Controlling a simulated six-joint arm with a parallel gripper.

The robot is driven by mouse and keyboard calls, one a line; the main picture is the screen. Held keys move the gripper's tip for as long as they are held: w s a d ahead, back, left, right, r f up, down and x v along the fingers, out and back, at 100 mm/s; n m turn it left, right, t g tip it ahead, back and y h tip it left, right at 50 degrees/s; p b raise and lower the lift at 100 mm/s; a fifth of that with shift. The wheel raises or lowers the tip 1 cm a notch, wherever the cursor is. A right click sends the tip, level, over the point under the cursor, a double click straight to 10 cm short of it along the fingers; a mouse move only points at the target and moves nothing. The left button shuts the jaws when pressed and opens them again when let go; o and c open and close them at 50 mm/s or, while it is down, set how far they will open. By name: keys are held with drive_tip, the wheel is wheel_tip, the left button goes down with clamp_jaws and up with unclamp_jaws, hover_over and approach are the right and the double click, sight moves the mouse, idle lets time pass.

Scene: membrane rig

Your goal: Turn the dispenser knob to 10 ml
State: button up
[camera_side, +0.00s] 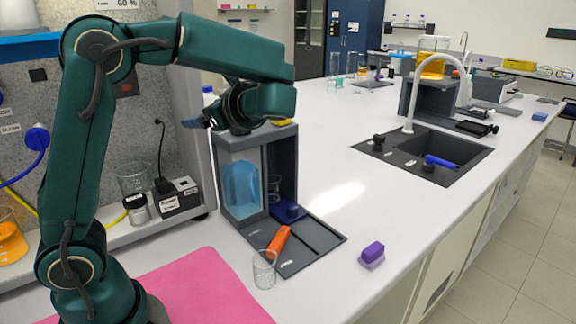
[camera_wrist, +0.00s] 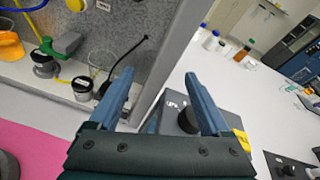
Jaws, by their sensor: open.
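The dispenser is a dark grey stand (camera_side: 284,160) with a clear-fronted tank of blue liquid (camera_side: 240,188) on the bench. In the wrist view its grey top (camera_wrist: 172,104) shows small white markings, too small to read. A round black knob (camera_wrist: 188,121) sits on that top. My gripper (camera_wrist: 160,74) is open and empty, its two blue fingers spread. The knob lies beside the right finger, on its inner side; I cannot tell whether they touch. In the side view my gripper (camera_side: 198,122) is just above the dispenser's top and hides the knob.
A clear beaker (camera_side: 264,270) and an orange object (camera_side: 278,241) are at the dispenser's base tray (camera_side: 318,246). A purple-topped block (camera_side: 372,254) lies to the right. A grey upright panel (camera_side: 200,90) stands close left. A pink mat (camera_side: 205,290) lies in front.

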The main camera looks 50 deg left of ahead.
drive_tip(key=s+d+f+n+t+h, duration=0.2)
drive_tip(key=s+d+f+n+h, duration=0.1)
drive_tip(key=d+n+h, duration=0.1)
drive_tip(key=s+d+f+n+t+h, duration=0.2)
drive_tip(key=d+n+h, duration=0.3)
drive_tip(key=d, duration=0.4)
drive_tip(key=s+d+f+n+t+h, duration=0.2)
drive_tip(key=s+d+f+n+h, duration=0.2)
drive_tip(key=s+d+h, duration=0.1)
drive_tip(key=shift+d+f+h, duration=0.25)
drive_tip(key=shift+d+h, duration=0.05)
drive_tip(key=shift+d, duration=0.55)
drive_tip(key=shift+s, duration=0.1)
